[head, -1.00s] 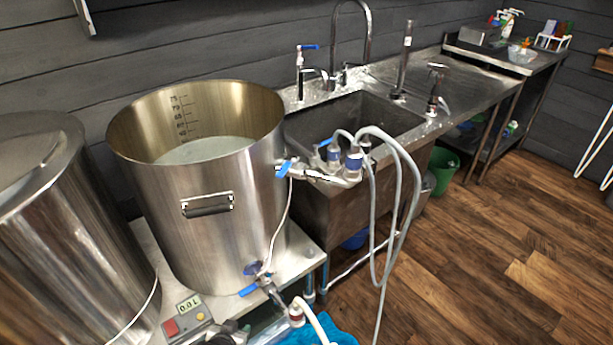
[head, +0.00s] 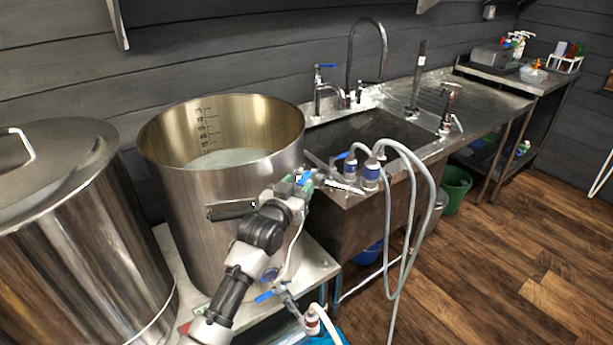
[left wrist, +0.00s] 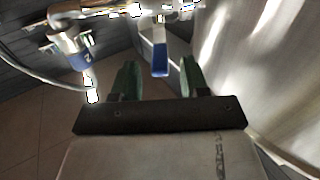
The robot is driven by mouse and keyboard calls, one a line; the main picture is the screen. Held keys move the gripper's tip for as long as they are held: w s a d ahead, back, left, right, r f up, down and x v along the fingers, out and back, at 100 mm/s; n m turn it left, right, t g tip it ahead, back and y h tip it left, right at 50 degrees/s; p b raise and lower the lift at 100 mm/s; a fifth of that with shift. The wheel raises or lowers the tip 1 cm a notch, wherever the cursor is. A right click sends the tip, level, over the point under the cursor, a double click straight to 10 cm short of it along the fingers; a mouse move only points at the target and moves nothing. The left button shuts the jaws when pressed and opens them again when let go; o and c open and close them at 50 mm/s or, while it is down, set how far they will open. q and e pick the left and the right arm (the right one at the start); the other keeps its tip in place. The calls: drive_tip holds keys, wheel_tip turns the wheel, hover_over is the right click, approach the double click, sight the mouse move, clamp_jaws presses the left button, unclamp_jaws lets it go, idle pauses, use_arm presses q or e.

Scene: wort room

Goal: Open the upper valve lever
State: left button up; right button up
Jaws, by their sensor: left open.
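The upper valve's blue lever (head: 304,178) is on the right side of the open steel kettle (head: 180,208), near its rim. In the left wrist view the blue lever (left wrist: 160,58) hangs down between the two green fingers, with a gap on each side. My left gripper (head: 298,188) is at this valve, with its arm passing in front of the kettle. It is open; its fingers also show in the left wrist view (left wrist: 157,78). Part of the valve body is hidden behind the gripper in the head view. My right gripper is not in view.
A lower valve with a blue lever (head: 266,296) is near the kettle's base. A lidded steel vessel (head: 75,240) stands at the left. Grey hoses (head: 400,240) hang from fittings right of the upper valve, before the sink (head: 385,140). The wooden floor (head: 480,270) at right is clear.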

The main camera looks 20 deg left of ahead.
sight(309, 172)
use_arm(q)
drive_tip(key=shift+w+d, duration=0.15)
drive_tip(key=shift+w, duration=0.95)
drive_tip(key=shift+w+d, duration=0.15)
drive_tip(key=shift+w, duration=0.95)
drive_tip(key=shift+c, duration=0.4)
clamp_jaws()
